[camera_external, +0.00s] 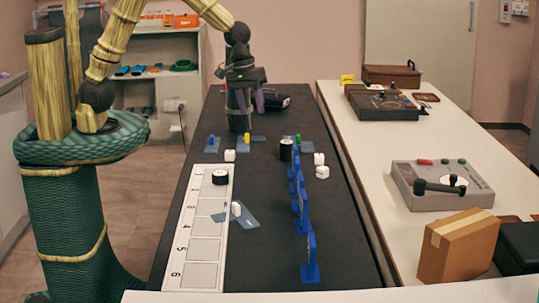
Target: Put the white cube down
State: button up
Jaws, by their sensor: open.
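Several small white cubes stand on the black table (270,200). One white cube (236,209) is beside the numbered white strip (204,250), at a blue-grey card (248,221). Another white cube (230,155) is farther back on the left. Two more, an upper one (319,159) and a lower one (322,171), are close together on the right. I cannot tell which cube the task means. My gripper (244,107) is open, pointing down near the far end of the table, apart from all these cubes. A dark cylinder (238,122) is just below or behind its fingers; contact is unclear.
A black-and-white cylinder (220,177) sits on the strip; another (286,150) is on the table. Blue upright stands (309,260) line the right. Small coloured pieces (245,142) lie behind. A side table (380,150) holds device boxes and a cardboard box (459,246). The near table middle is clear.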

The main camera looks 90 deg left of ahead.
jog(key=s+m, duration=1.1)
jog(key=s, duration=0.6)
jog(key=shift+d+f, duration=0.15)
jog(key=shift+f, duration=0.3)
jog(key=shift+o, duration=0.5)
